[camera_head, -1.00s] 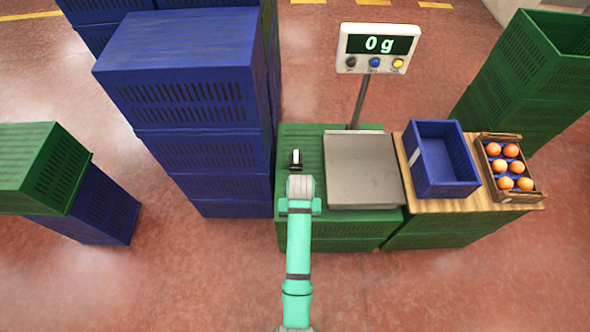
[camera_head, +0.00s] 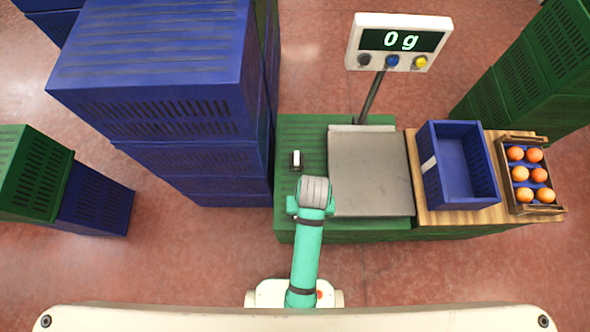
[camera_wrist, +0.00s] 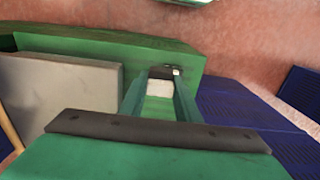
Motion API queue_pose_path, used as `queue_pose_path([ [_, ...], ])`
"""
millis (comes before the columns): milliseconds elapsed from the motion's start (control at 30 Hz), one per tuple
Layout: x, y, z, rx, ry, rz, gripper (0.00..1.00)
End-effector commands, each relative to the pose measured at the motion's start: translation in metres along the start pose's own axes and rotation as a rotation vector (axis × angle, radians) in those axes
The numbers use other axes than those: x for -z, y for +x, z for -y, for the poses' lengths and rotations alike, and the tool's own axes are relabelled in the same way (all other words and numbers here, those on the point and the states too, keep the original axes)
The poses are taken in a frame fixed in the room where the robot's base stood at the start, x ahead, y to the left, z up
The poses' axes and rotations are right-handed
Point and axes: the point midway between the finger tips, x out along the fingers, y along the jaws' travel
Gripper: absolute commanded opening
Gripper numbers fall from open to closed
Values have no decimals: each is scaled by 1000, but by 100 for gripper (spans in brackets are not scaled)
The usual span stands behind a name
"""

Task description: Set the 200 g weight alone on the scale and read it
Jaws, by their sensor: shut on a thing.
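The scale's bare grey plate (camera_head: 370,175) sits on green crates, and its display (camera_head: 400,40) reads 0 g. The plate also shows at the left of the wrist view (camera_wrist: 65,95). My gripper (camera_wrist: 162,82) is shut on a small pale thing (camera_wrist: 160,89), apparently the 200 g weight; its marking cannot be read. The gripper is over the green crate top, beside the plate. In the head view my wrist hides most of the gripper. A small dark and white thing (camera_head: 296,160) shows just beyond my wrist, left of the plate; I cannot tell what it is.
A tall stack of blue crates (camera_head: 160,100) stands close on the left. Right of the scale, a wooden board (camera_head: 428,203) bears an empty blue crate (camera_head: 432,180) and a small box (camera_head: 532,208) of several oranges. The scale's post (camera_head: 371,97) rises behind the plate.

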Motion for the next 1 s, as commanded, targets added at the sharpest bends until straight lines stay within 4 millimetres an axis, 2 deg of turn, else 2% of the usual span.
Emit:
queue_pose_path([
  [400,82,39,27,-1,-1,0,2],
  [600,106,73,35,-1,0,2,2],
  [700,115,83,38,-1,-1,0,2],
  [867,121,91,41,-1,-2,0,2],
  [1000,124,108,42,-1,-1,3,2],
])
